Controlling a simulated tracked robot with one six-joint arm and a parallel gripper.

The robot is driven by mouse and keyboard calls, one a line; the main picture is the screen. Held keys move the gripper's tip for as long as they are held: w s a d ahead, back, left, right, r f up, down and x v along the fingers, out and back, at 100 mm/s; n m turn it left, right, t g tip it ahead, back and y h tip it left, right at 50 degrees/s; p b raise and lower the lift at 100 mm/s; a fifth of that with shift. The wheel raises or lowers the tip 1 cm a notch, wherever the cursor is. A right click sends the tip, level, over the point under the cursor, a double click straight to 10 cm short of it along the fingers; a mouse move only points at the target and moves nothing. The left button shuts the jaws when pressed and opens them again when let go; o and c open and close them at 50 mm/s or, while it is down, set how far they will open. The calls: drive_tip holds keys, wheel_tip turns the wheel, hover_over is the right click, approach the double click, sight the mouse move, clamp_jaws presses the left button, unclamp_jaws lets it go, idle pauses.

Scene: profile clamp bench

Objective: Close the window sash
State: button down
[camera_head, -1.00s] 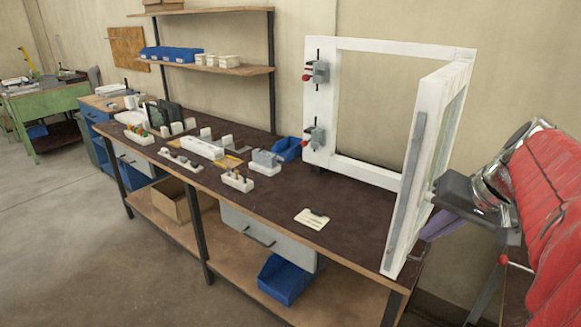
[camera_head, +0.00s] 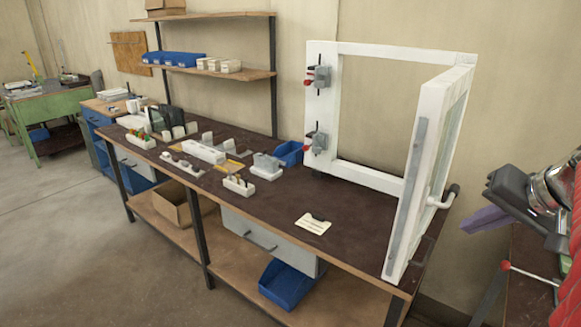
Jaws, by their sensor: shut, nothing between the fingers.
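The white window frame (camera_head: 372,180) stands upright at the right end of the workbench. Its sash (camera_head: 405,212) is swung wide open toward the bench's front edge, hinged at the frame's right side. A grey strip runs along the sash's free edge. A handle (camera_head: 444,199) sticks out from the sash's right face.
The dark bench top (camera_head: 285,215) holds a white card (camera_head: 313,224), white trays with parts and a blue bin (camera_head: 289,153) left of the frame. The bench top between frame and sash is clear. A red-knobbed lever (camera_head: 506,266) stands below my gripper.

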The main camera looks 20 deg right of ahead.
approach(414, 234)
wheel_tip(414, 234, down, 4)
drive_tip(key=d, duration=0.3)
drive_tip(key=shift+w+a+r, duration=0.15)
drive_tip(key=shift+w+a, duration=1)
drive_tip(key=shift+w, duration=0.25)
drive_tip(key=shift+a, duration=0.15)
drive_tip(key=shift+w, duration=0.15)
